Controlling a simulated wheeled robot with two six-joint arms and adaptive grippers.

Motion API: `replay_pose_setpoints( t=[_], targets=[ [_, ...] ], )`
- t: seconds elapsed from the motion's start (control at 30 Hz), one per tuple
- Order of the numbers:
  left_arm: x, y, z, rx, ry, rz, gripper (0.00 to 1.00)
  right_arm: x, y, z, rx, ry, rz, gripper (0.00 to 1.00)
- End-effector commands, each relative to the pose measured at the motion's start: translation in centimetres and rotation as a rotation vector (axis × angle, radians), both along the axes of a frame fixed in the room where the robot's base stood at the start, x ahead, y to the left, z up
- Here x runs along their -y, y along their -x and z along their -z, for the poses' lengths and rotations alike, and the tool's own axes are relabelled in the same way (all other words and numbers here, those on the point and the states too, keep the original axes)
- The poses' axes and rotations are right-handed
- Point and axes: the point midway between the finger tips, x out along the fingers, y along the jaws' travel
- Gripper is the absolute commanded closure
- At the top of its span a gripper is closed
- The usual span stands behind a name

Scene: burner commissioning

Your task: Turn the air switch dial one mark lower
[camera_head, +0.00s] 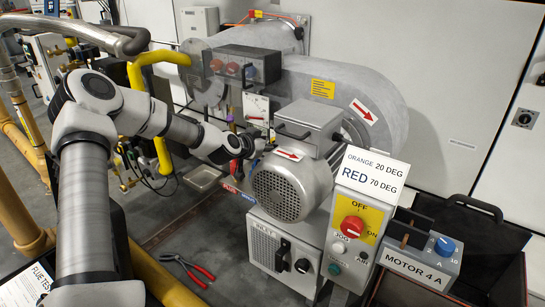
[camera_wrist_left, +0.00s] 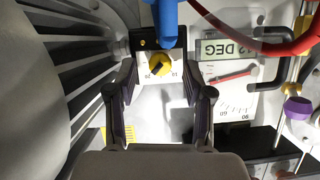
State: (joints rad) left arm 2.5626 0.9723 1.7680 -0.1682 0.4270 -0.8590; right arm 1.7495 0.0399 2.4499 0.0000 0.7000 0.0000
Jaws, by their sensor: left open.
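The air switch dial (camera_wrist_left: 159,63) is a small yellow knob on a black-topped plate with a white scale. The scale's printed numbers, apparently 20 and 10, sit just below the knob in the left wrist view. My left gripper (camera_wrist_left: 159,74) is open, with one dark finger to each side of the dial and gaps showing between. I cannot tell how close the fingertips are in depth. In the head view my left gripper (camera_head: 252,145) reaches in behind the grey motor, and the dial is hidden there. My right gripper is not in view.
A blue hose (camera_wrist_left: 166,22) passes right above the dial, and a red hose (camera_wrist_left: 255,44) curves to its right. A gauge (camera_wrist_left: 240,90) with a display sits beside it. The motor (camera_head: 290,185) stands close by. Red-handled pliers (camera_head: 188,270) lie on the floor.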

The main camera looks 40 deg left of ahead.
Motion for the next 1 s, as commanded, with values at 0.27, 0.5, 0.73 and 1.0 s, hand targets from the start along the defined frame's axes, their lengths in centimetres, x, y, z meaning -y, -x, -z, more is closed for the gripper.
replay_pose_setpoints(
  t=[0.27, 0.5, 0.73, 1.0],
  targets=[
    [-0.09, -1.20, 0.36, -0.001, 0.001, 0.001, 0.49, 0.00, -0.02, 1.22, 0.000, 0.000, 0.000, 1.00],
    [-0.09, -1.17, 0.35, 0.000, 0.000, 0.001, 0.95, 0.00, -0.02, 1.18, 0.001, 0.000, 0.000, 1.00],
    [-0.09, -1.16, 0.38, 0.000, 0.002, 0.001, 1.00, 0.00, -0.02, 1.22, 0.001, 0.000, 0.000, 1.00],
    [-0.15, -1.18, 0.54, 0.007, 0.051, 0.002, 1.00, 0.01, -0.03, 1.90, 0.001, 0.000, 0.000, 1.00]
  ],
)
